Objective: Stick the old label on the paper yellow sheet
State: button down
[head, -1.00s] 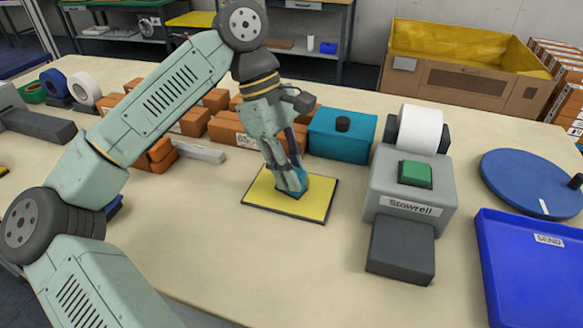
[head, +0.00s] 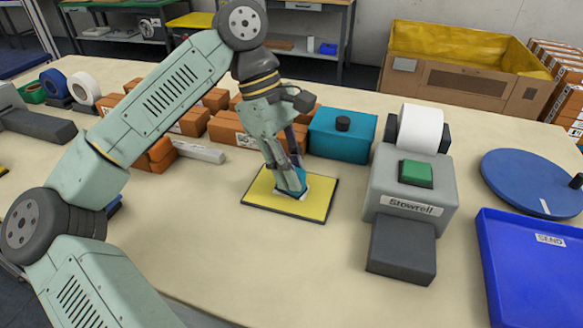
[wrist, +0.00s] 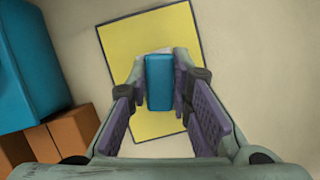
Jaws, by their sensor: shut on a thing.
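The yellow paper sheet (head: 262,192) with a dark border lies flat on the table, and it also shows in the wrist view (wrist: 145,30). My gripper (head: 290,184) points down over the middle of the sheet. It is shut on a small blue block (wrist: 159,82), whose flat face shows between the fingers in the wrist view. A white piece, seemingly the label (head: 304,196), shows around the block's lower end on the sheet. Most of it is hidden by the block and fingers. I cannot tell whether it still clings to the block.
A teal box (head: 340,137) with a black knob stands behind the sheet. Orange-brown cartons (head: 228,130) stand behind and left. The grey label printer (head: 412,190) is at the right, beside a blue tray (head: 530,265) and a round blue turntable (head: 530,180). The table in front is clear.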

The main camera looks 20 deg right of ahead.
dwell(0.3)
jog(key=shift+r+p, duration=2.3)
jog(key=shift+r, duration=1.2)
jog(key=shift+a, duration=0.1)
